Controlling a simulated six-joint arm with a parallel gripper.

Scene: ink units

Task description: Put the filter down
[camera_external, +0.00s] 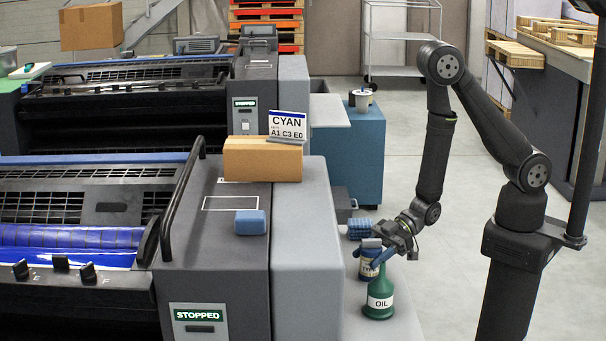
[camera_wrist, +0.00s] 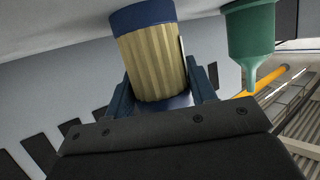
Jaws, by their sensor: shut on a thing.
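The filter (camera_wrist: 155,62) is a pleated yellow cylinder with blue end caps. In the wrist view it stands between the two blue fingers of my gripper (camera_wrist: 163,88), which are shut on it. In the external view the filter (camera_external: 368,268) is small and partly covered by my gripper (camera_external: 372,254), at the side shelf (camera_external: 398,318) of the front press. The wrist view shows its far cap close to the pale surface; I cannot tell whether they touch.
A green oil bottle (camera_external: 380,300) stands just in front of the filter; it also shows in the wrist view (camera_wrist: 250,40). A blue ribbed block (camera_external: 359,229) lies behind. The press cover holds a blue sponge-like block (camera_external: 250,222) and a cardboard box (camera_external: 262,160).

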